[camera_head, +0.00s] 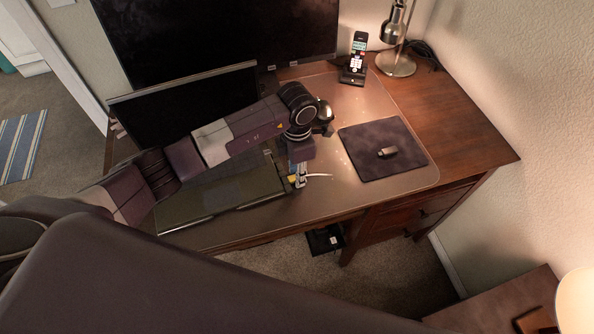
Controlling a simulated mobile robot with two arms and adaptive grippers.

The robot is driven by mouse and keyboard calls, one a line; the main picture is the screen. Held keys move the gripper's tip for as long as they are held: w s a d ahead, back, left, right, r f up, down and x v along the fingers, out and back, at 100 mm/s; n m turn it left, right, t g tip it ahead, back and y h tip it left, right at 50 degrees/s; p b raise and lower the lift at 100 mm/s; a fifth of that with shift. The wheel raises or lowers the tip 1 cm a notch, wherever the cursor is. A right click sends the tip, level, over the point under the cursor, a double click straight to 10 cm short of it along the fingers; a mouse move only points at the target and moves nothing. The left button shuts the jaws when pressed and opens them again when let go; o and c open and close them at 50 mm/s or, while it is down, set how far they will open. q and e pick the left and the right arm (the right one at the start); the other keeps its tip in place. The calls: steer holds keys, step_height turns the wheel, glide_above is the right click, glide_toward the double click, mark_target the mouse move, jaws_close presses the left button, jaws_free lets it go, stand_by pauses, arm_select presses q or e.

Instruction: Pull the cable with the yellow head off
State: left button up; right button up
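My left gripper (299,180) points down at the right edge of the open laptop (225,197). A small yellow piece (291,179), which looks like the cable's yellow head, shows right beside the fingers at that edge. A short white cable (320,175) runs from the fingertips to the right over the blotter. The fingers are small here and overlap the cable end, so I cannot tell whether they are closed on it. The joint between head and laptop is mostly hidden. My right gripper is not in view.
A dark mouse pad (365,162) with a mouse (387,152) lies right of the laptop. A phone on a dock (354,70) and a metal lamp (396,64) stand at the back. A large monitor (215,35) is behind the laptop. The blotter (335,195) has free room near the cable.

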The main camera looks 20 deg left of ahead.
mark_target(317, 173)
arm_select(q)
jaws_close()
steer(key=shift+w, duration=0.1)
steer(key=shift+w+d+b, duration=0.95)
steer(key=shift+d+b, duration=0.2)
steer(key=shift+d, duration=0.1)
steer(key=shift+w+d+b, duration=0.9)
steer(key=shift+d+b, duration=0.25)
steer(key=shift+d, duration=0.05)
steer(key=shift+r, duration=0.1)
steer(key=shift+r+p, duration=1.25)
steer(key=shift+r, duration=0.7)
steer(key=shift+r, duration=0.1)
